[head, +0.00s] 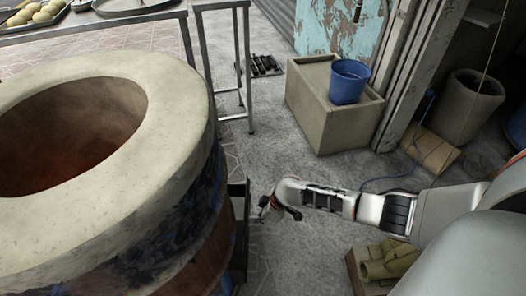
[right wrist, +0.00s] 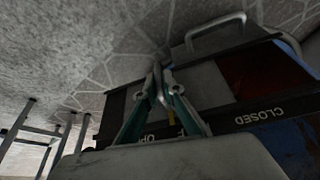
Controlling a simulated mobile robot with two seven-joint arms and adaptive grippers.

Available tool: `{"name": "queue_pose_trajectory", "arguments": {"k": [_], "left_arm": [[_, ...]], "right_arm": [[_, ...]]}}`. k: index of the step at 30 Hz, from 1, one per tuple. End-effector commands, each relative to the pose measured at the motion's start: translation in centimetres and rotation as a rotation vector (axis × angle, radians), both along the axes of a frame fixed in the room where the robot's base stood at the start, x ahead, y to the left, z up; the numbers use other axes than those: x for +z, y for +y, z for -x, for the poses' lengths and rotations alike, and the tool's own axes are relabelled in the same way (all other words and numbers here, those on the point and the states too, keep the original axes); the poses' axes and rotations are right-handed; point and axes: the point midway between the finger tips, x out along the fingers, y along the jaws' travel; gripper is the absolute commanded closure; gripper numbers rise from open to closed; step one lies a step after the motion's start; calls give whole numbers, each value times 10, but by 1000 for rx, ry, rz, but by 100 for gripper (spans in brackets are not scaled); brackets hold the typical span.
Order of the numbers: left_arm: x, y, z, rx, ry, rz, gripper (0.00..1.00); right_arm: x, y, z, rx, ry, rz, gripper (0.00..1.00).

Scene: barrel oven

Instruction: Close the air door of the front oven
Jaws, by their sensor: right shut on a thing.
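The front oven (head: 175,108) is a barrel with a thick pale rim and a wide round mouth, at the left of the head view. A dark metal air-door frame (head: 238,235) sticks out from its right side. In the right wrist view the frame carries an upside-down CLOSED label (right wrist: 260,116) and a partly hidden OPEN label. A grey door plate (right wrist: 205,86) lies in the frame, with a dark red area beside it. My right gripper (head: 264,206) is beside the frame; its fingers (right wrist: 160,78) are shut on a thin metal handle at the plate. My left gripper is out of view.
A metal table with dough balls (head: 35,12) stands at the back left. A wooden crate with rolled cloth (head: 385,262) is on the floor at lower right. Concrete floor lies open between.

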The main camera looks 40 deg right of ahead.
Motion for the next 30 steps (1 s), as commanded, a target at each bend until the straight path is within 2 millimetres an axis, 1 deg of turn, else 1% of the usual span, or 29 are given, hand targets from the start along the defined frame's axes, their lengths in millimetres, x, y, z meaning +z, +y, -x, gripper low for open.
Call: {"name": "queue_pose_trajectory", "arguments": {"k": [1,3,9,12,15,21,30], "left_arm": [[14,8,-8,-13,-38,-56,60],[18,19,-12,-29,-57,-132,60],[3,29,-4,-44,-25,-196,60],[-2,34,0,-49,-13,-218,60],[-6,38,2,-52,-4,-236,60],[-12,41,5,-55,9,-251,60],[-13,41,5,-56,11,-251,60]], "right_arm": [[12,9,4,-1,-9,-3,100],[12,20,18,-1,-9,-4,100],[9,47,55,-2,-6,-3,100],[7,58,70,-3,-3,-3,100],[4,65,80,-3,0,-2,100],[0,70,91,-3,4,-1,100],[-3,72,95,-1,11,-2,100]]}}
